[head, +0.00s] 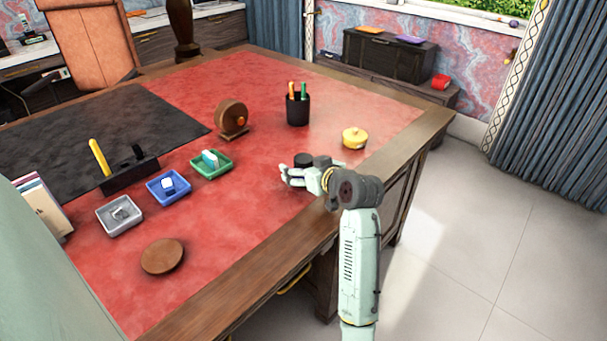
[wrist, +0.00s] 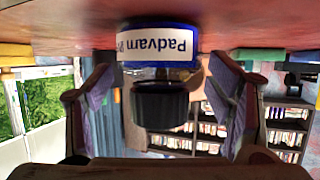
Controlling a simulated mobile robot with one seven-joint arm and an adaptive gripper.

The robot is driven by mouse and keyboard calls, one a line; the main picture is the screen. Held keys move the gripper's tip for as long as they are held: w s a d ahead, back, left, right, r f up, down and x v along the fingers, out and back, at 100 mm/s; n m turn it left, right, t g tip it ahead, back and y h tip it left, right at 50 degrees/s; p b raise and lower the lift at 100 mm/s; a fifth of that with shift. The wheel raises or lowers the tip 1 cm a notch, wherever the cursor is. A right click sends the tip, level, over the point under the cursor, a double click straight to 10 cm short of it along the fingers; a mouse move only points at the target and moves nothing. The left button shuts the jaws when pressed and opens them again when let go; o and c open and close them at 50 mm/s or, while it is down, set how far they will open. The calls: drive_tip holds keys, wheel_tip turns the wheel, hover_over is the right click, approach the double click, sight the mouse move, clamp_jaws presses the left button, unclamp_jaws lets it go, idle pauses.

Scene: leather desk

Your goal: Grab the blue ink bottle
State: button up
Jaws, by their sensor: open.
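The blue ink bottle (wrist: 160,45) has a white label with dark lettering and a black cap. The wrist view shows it upside down, standing on the red desk top. In the head view only its dark top (head: 303,159) shows clearly; my gripper hides most of the rest. My gripper (head: 292,174) is low over the desk near the right edge. In the wrist view my gripper (wrist: 160,80) is open, with one finger on each side of the bottle. There seems to be a gap at each side, and the fingers are not closed on it.
A yellow round container (head: 354,138) and a black pen cup (head: 298,108) stand behind the bottle. Green (head: 211,164), blue (head: 168,187) and grey (head: 119,215) trays lie to the left. A round wooden coaster (head: 162,257) is nearer. Bare red leather surrounds the bottle.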

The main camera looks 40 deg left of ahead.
drive_tip(key=shift+c, duration=0.4)
drive_tip(key=c, duration=1.3)
drive_tip(key=shift+c, duration=0.6)
drive_tip(key=shift+r, duration=0.15)
